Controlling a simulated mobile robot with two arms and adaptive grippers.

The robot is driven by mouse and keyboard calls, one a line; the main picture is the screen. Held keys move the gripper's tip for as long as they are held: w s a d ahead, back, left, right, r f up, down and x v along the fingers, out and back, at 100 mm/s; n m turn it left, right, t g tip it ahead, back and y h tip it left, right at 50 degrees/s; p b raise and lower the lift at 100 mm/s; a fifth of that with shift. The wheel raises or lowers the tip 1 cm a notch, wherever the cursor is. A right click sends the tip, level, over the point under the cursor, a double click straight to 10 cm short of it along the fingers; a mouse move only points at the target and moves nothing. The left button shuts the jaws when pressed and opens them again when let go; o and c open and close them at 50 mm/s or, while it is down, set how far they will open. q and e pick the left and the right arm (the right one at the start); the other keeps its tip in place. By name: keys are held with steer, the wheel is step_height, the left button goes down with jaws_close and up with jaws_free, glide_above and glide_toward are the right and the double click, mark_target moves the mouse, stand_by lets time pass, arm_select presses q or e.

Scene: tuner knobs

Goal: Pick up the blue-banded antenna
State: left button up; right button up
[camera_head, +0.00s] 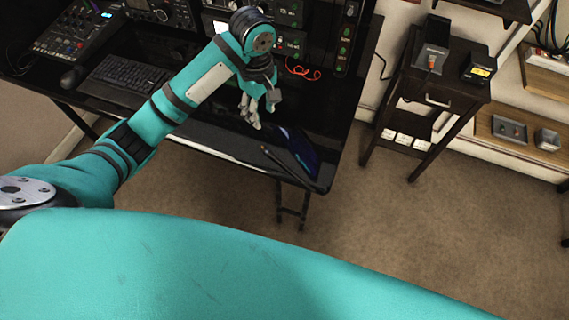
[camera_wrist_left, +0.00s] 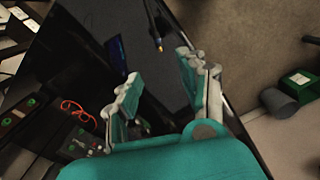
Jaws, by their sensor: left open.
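A thin dark rod (camera_head: 285,168), which looks like the antenna, lies near the front edge of the black desk (camera_head: 225,138). In the left wrist view the rod (camera_wrist_left: 153,22) comes in from the top, with a small pale yellowish tip pointing toward my fingers. My left gripper (camera_head: 252,112) is over the desk, left of and behind the rod in the head view. In the left wrist view its fingers (camera_wrist_left: 157,65) are apart and empty, with the rod's tip just beyond the gap. My right gripper is in neither view.
A dark tablet-like object with a blue sheen (camera_head: 298,148) lies right beside the rod. An orange-red cable (camera_head: 302,72) lies behind the gripper, before the radio racks. A keyboard (camera_head: 124,82) is at left. A dark side table (camera_head: 440,90) stands right, across open carpet.

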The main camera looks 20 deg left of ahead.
arm_select(q)
glide_above(269, 151)
steer(key=f, duration=0.8)
steer(key=a+f, duration=0.1)
steer(key=f, duration=0.2)
steer(key=shift+s+f, duration=0.1)
steer(key=shift+f, duration=0.3)
steer(key=shift+d+f+p, duration=0.15)
steer(key=shift+f, duration=0.75)
steer(key=shift+d+f+p, duration=0.2)
steer(key=shift+f, duration=0.7)
steer(key=shift+d+f+p, duration=0.15)
steer(key=shift+f, duration=0.75)
jaws_close()
